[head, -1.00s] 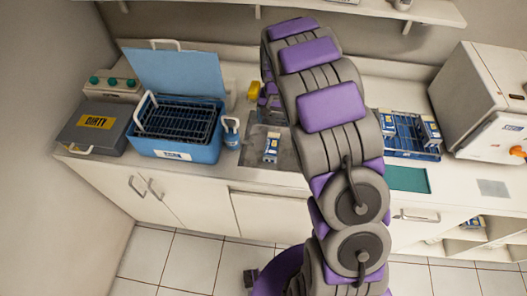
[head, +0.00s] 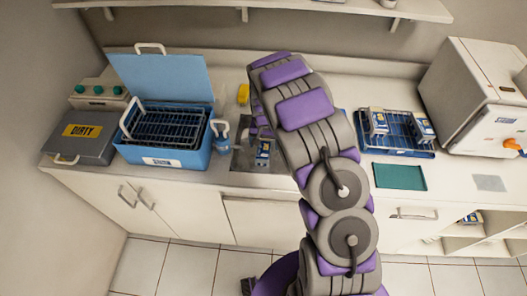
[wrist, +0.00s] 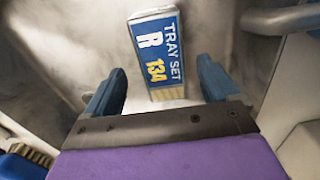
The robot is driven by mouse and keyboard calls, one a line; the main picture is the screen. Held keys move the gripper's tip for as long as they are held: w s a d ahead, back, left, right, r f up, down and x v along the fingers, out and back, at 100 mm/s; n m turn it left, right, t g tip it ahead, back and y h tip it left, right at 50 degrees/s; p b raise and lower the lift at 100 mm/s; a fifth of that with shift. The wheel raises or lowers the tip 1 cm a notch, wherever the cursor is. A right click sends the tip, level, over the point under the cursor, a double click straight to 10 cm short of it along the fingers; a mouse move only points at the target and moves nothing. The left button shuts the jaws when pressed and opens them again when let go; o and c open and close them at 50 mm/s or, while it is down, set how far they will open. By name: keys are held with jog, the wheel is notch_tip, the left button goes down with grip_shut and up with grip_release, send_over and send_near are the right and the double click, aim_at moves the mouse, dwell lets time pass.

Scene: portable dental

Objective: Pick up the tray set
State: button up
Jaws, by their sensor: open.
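The tray set (wrist: 155,48) is a small blue and white box labelled "TRAY SET R 134" in the wrist view. It lies on a grey metal surface. My gripper (wrist: 162,75) is open, with its two blue fingers to the left and right of the box's lower end. A gap shows on both sides, and I cannot tell the height left above the box. In the head view the tray set (head: 263,152) is in the metal sink area (head: 242,160), partly hidden by my arm. My fingertips are not clear there.
A blue tub (head: 190,154) with a wire rack and a grey "DIRTY" box (head: 77,143) stand left. A blue wire rack (head: 407,146) with similar boxes, a green mat (head: 399,177) and a white machine (head: 475,95) are right. A blue-handled item (head: 220,135) stands near the sink.

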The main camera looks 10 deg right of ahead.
aim_at(264, 147)
jog(key=f, duration=0.1)
jog(key=f+b, duration=0.1)
jog(key=f, duration=0.3)
jog(key=shift+w, duration=0.3)
jog(key=shift+r, duration=0.1)
jog(key=c, duration=1.2)
